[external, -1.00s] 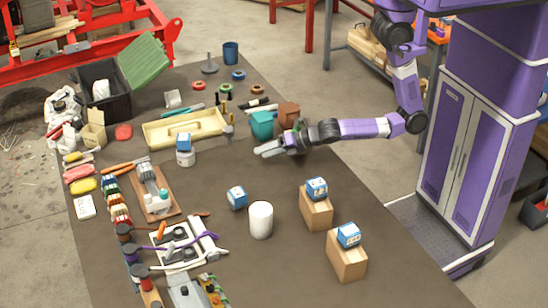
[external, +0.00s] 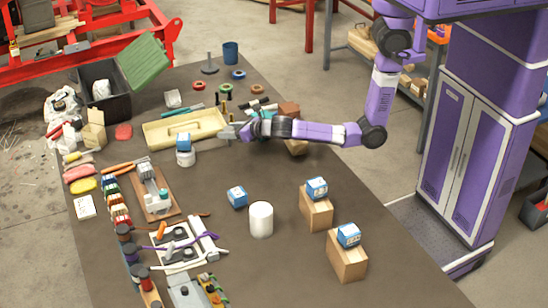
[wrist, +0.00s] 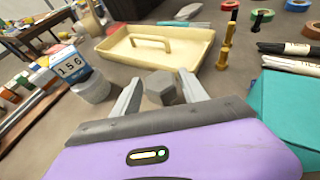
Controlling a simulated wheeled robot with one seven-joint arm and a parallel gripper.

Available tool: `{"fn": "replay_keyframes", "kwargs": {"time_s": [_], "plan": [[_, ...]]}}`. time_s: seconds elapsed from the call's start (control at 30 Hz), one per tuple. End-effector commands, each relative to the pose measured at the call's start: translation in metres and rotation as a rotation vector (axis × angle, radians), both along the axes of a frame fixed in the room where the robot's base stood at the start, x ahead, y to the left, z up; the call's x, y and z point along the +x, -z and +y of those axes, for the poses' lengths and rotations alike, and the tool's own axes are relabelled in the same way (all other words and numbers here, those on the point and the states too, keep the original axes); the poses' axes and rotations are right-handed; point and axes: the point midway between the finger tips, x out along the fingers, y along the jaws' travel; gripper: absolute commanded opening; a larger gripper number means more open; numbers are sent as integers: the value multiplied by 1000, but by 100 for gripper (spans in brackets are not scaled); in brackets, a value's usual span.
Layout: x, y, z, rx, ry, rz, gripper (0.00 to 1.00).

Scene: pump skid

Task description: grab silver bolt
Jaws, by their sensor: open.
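The silver bolt (wrist: 161,88), grey with a hexagonal head, shows in the wrist view between my two fingers, close to the front rim of the cream tray. Its lower part is hard to make out. My gripper (wrist: 158,84) is open, with one finger on each side of the bolt head and gaps showing. In the external view my gripper (external: 227,132) is at the right end of the tray, and I cannot pick out the bolt there.
The cream tray (wrist: 118,50) with a handle lies just beyond my fingers. A blue numbered block (wrist: 68,65) on a white jar (wrist: 94,90) is at left. A brass bolt (wrist: 227,42) stands right of the tray. A teal bin (wrist: 285,105) is close at right.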

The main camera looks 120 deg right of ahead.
Motion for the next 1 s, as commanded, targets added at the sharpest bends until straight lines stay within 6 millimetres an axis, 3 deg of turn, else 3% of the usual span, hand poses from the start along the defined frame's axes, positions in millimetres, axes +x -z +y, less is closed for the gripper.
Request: {"fn": "replay_keyframes", "kwargs": {"time_s": [0.2,0.5,0.53,0.8,1.0], "plan": [[14,12,-23,1,1,-2,51],[16,14,-27,1,-1,-1,51],[16,14,-27,1,-1,-1,49],[16,14,-27,1,-1,-2,0],[17,14,-27,1,-1,-3,0]]}}
